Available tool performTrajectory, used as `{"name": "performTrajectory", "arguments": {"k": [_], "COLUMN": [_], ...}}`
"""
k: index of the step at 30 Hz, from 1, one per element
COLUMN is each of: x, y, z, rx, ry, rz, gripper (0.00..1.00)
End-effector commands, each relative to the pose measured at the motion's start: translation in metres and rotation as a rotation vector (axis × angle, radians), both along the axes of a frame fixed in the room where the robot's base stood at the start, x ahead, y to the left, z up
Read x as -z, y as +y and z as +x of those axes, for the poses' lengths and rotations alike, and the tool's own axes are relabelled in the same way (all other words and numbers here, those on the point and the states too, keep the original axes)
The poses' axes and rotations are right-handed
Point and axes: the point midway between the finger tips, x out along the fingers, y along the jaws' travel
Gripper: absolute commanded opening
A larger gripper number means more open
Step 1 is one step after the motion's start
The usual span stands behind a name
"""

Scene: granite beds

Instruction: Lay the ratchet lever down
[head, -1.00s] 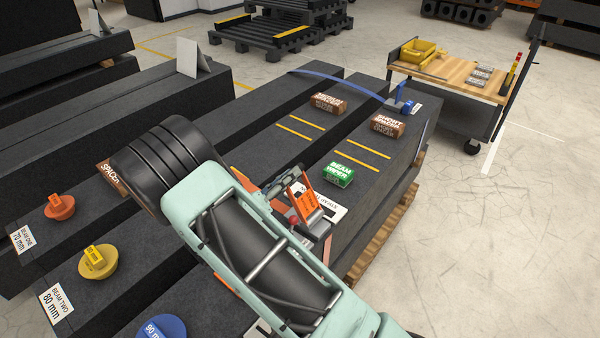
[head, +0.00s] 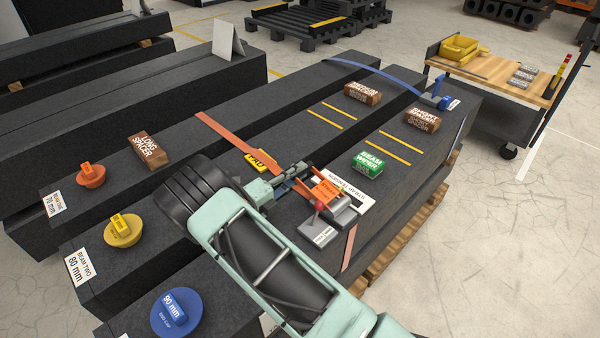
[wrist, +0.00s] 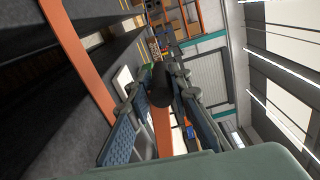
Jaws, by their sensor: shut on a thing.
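The ratchet (head: 325,192), with an orange labelled plate, sits on the near beam's top, in line with the orange strap (head: 228,132). My gripper (head: 297,176) is at its left end, low over the beam. In the wrist view my two blue-grey fingers (wrist: 160,90) are shut around a dark round bar (wrist: 160,82), which appears to be the lever's handle. The lever's exact angle is hard to tell in the head view, as my gripper partly covers it.
A red knob (head: 318,205) stands beside the ratchet. A green beam wiper (head: 368,164) and brown spacers (head: 362,93) lie on the beams. Coloured end caps (head: 175,312) are at the near ends. A cart (head: 500,80) stands at the back right.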

Motion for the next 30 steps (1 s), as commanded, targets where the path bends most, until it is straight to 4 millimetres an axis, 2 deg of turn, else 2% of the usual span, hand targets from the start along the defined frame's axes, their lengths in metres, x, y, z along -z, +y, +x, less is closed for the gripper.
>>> {"name": "performTrajectory", "arguments": {"k": [1, 6, 21, 22, 24, 26, 30], "x": [0.0072, 0.013, 0.0164, 0.0164, 0.0162, 0.0155, 0.0141], "y": [0.0028, 0.0031, 0.0016, 0.0014, 0.0014, 0.0012, 0.0013], "z": [0.0001, 0.0005, -0.0012, -0.0013, -0.0013, -0.0008, -0.0001], "rx": [-0.004, -0.003, 0.003, 0.003, 0.004, 0.003, 0.003], "ry": [0.004, 0.006, 0.008, 0.008, 0.007, 0.006, 0.004], "rz": [0.005, 0.007, 0.009, 0.009, 0.009, 0.007, 0.006], "gripper": [0.0, 0.0, 0.0, 0.2, 0.28, 0.34, 0.34]}}
